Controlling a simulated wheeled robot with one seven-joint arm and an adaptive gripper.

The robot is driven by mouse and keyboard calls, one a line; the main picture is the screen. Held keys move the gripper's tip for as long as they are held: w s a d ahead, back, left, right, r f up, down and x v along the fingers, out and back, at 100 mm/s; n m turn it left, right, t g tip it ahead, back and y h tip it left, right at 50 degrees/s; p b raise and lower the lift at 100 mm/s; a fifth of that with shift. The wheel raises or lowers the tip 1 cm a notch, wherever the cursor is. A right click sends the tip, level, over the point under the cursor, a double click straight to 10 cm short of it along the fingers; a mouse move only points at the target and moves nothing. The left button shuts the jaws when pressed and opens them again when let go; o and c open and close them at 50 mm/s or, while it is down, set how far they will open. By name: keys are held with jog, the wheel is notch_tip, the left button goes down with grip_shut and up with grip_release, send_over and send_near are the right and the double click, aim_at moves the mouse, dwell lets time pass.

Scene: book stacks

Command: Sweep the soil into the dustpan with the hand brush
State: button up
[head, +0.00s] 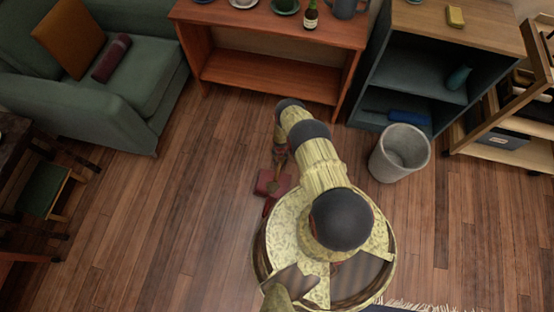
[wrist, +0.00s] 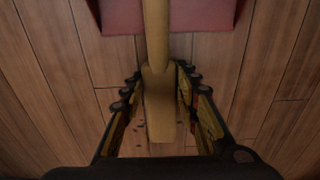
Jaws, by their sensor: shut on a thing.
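My gripper (wrist: 158,90) is shut on the wooden hand brush (wrist: 161,104), with a finger on each side of it. The brush runs from between the fingers toward the top edge of the wrist view, over the red dustpan (wrist: 112,20). Whether it touches the pan I cannot tell. The dustpan also shows on the floor in the head view (head: 265,186), beside my base, partly hidden by my arm. Dark soil crumbs (wrist: 136,137) lie on the floorboards around the near end of the brush in the wrist view.
A grey bin (head: 399,153) stands on the floor to the right. An orange-brown shelf (head: 270,70) and a dark shelf (head: 420,60) stand at the back. A green sofa (head: 135,90) is at the left. The wooden floor between the sofa and dustpan is clear.

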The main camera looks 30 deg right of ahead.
jog(key=shift+s+d+f, duration=0.15)
jog(key=shift+s+d, duration=1.2)
jog(key=shift+s+d+f, duration=0.15)
jog(key=shift+s+d, duration=1.15)
jog(key=shift+d, duration=0.05)
jog(key=shift+w+d+f, duration=0.15)
jog(key=shift+w+d, duration=0.5)
jog(key=shift+w+a+f, duration=0.15)
jog(key=shift+w+a, duration=1.3)
jog(key=shift+a, duration=0.05)
jog(key=shift+w+a, duration=4.8)
jog(key=shift+w, duration=0.1)
jog(key=shift+w+d, duration=0.55)
jog(key=shift+w, duration=0.05)
jog(key=shift+c, duration=0.5)
jog(key=shift+s+d, duration=0.4)
jog(key=shift+d, duration=0.15)
jog(key=shift+s+d, duration=1.35)
jog(key=shift+s, duration=0.25)
jog(key=shift+s+d, duration=1.95)
jog(key=shift+d, duration=0.15)
jog(key=shift+s+d+f, duration=0.1)
jog(key=shift+s+d, duration=1.05)
jog(key=shift+s, duration=0.15)
